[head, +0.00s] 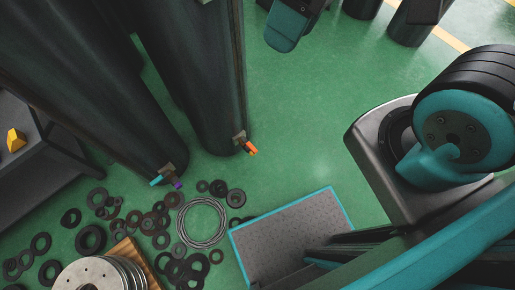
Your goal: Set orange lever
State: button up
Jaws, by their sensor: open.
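The orange lever (251,149) is small and sticks out from a metal fitting (239,137) low on the right-hand dark cylinder (215,90). It points down and to the right, over the green floor. A light blue lever (156,180) and a purple lever (177,184) stick out near the foot of the dark cylinder to the left (130,130). My arm shows at the right and lower right as teal and black links. I cannot make out my gripper in this view, and nothing covers the orange lever.
Several black rings (92,239) and a wire coil (202,222) lie on the floor below the cylinders. A stack of metal discs (95,275) is at the bottom left. A dark bench (45,160) with a yellow block (15,140) stands left. Floor right of the orange lever is clear.

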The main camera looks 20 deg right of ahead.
aim_at(245, 140)
jog(key=z, duration=0.2)
jog(key=k, duration=0.9)
jog(key=u, duration=0.2)
